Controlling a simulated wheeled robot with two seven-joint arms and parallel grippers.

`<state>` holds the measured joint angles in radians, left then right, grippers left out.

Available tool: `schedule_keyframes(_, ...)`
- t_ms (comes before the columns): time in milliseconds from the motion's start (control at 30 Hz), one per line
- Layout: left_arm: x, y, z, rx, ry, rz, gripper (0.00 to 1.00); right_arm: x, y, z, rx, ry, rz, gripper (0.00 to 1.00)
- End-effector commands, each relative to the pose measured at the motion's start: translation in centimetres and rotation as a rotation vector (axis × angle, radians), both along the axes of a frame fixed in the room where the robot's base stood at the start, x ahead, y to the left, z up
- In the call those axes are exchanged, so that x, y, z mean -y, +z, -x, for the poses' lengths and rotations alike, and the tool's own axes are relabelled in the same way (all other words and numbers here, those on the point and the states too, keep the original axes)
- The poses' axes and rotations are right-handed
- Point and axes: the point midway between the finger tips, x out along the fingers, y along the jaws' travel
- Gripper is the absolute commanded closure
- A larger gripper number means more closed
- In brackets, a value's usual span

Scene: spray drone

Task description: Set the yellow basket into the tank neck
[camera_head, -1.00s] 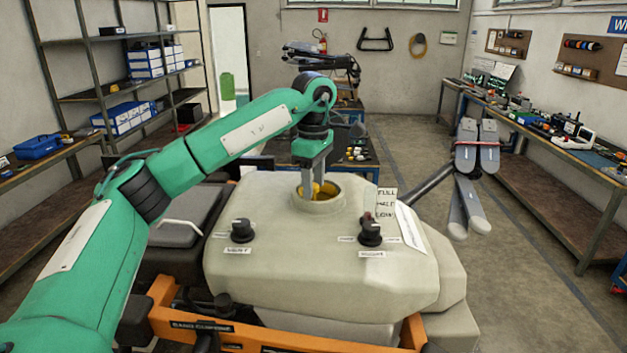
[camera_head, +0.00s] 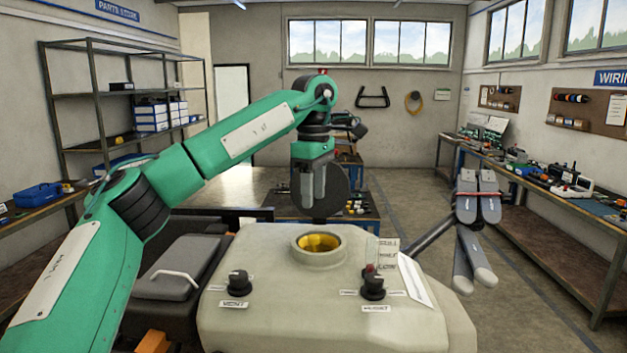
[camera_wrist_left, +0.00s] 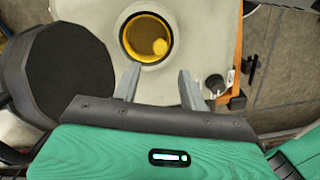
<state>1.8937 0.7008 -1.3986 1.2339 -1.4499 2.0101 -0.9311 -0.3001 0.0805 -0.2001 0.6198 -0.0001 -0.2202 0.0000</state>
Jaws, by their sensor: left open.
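The yellow basket (camera_head: 318,242) sits inside the round tank neck (camera_head: 320,258) on top of the pale tank (camera_head: 300,300). In the left wrist view the basket (camera_wrist_left: 133,44) shows as a yellow ring with a round yellow knob inside, within the neck's pale rim (camera_wrist_left: 126,58). My left gripper (camera_head: 312,203) is raised above and beyond the neck, empty. In the left wrist view its two fingers (camera_wrist_left: 158,80) stand apart, with nothing between them, and the basket lies beyond their tips. My right gripper cannot be made out in these views.
Two black knobs (camera_head: 238,283) (camera_head: 373,286) stand on the tank's top in front of the neck. A level card (camera_head: 386,255) stands right of the neck. Folded grey drone arms (camera_head: 476,205) stick out at the right. Benches line the walls.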

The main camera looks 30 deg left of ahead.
Motion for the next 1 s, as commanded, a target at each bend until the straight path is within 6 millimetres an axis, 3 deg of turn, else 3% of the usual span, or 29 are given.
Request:
schedule_keyframes(333, 0.0, 2.7, 0.0, 0.001, 0.001, 0.0, 0.57, 0.0, -0.3, 0.0, 0.0, 0.0, 0.0, 0.64)
schedule_keyframes(1000, 0.0, 2.8, 0.0, 0.001, 0.0, 0.0, 0.57, 0.0, -0.3, -0.1, 0.002, -0.001, -0.001, 0.64)
